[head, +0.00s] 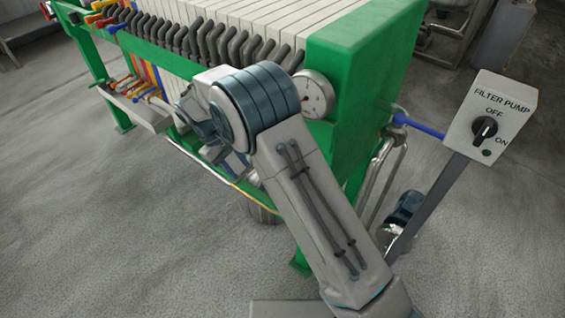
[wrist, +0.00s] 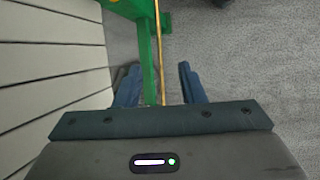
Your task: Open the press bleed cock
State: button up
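The green filter press (head: 350,50) with its row of pale plates stands across the head view. A blue lever handle (head: 425,128) sticks out to the right from pipework at its near end. Several small red, blue and yellow handles (head: 108,22) sit at its far left. I cannot tell which of these is the bleed cock; no label shows. My gripper (wrist: 158,68) is open and empty in the wrist view, its two blue fingers apart beside the press. A green leg and a thin yellow line show beyond them. In the head view my arm largely hides the gripper.
A round gauge (head: 313,95) is on the press end. A drip tray (head: 135,108) with coloured taps runs along the side. Grey floor is clear at left.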

jog(key=d, duration=0.4)
jog(key=s+d+f+b, duration=0.1)
jog(key=d, duration=0.3)
jog(key=s+d+b, duration=0.1)
jog(key=d, duration=0.3)
jog(key=shift+s+d+f, duration=0.2)
jog(key=shift+d+f, duration=0.05)
jog(key=shift+f, duration=0.15)
jog(key=shift+d+f, duration=0.2)
jog(key=shift+f, duration=0.25)
grip_shut()
